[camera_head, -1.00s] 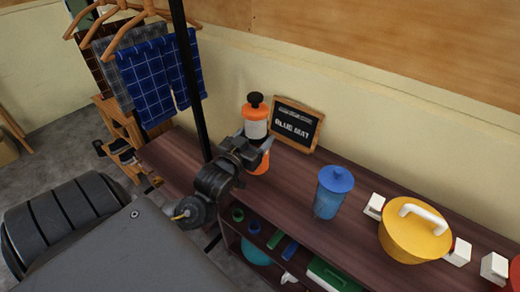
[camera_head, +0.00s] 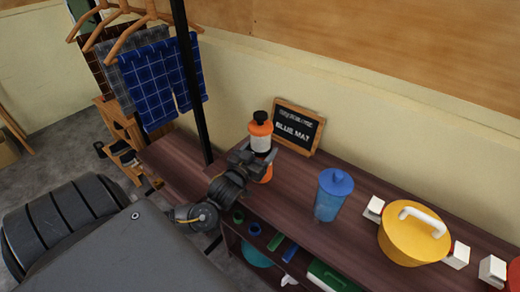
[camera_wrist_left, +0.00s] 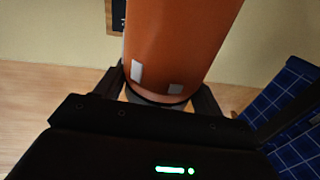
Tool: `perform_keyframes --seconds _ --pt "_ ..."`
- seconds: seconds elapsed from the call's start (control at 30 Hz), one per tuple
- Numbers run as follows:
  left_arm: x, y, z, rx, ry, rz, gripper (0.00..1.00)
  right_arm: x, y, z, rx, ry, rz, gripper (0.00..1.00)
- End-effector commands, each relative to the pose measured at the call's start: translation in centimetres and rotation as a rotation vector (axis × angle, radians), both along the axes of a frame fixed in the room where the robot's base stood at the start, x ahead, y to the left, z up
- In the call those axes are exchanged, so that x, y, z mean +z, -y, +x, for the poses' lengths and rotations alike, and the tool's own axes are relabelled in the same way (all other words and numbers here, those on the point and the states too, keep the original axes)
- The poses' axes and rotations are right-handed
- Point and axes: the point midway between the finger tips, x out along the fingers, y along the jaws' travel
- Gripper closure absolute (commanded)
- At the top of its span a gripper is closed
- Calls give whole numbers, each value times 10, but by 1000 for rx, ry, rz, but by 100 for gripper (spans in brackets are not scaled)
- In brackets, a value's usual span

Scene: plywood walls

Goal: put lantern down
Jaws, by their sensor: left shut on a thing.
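The lantern (camera_head: 261,143) is orange with a white middle band and a dark knob on top. It is upright or nearly so over the left part of the dark wooden shelf top (camera_head: 290,185), in front of the small framed sign. My left gripper (camera_head: 256,160) is shut around its lower part. The left wrist view shows the orange body (camera_wrist_left: 178,45) between the two fingers (camera_wrist_left: 160,90). The gripper hides part of the lantern's base, so I cannot tell whether it touches the top. My right gripper is not in view.
The framed sign (camera_head: 298,127) reads "BLUE MAT". A blue lidded cup (camera_head: 331,195) and a yellow pot with a white handle (camera_head: 413,236) stand to the right. A black post (camera_head: 193,85) and hanging blue checked cloths (camera_head: 150,85) are at left. Bare shelf top lies between lantern and cup.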

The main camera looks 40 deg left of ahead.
Motion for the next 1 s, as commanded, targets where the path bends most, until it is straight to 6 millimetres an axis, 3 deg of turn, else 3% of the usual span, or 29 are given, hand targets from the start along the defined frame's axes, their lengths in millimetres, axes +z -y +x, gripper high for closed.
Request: perform_keyframes --seconds 0.13,0.17,0.3,0.67,0.77,1.0 --pt "-2 0 0 0 3 0 90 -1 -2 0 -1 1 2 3" --pt "-2 0 0 0 0 0 28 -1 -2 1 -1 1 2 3" --pt "-2 0 0 0 0 0 9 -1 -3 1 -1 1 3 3" --pt "-1 1 -3 0 -2 0 9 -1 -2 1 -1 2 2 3" --pt "-2 4 -16 -2 -3 -2 9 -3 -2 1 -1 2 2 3" --pt "-3 12 -67 0 -4 -4 9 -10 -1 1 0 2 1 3"
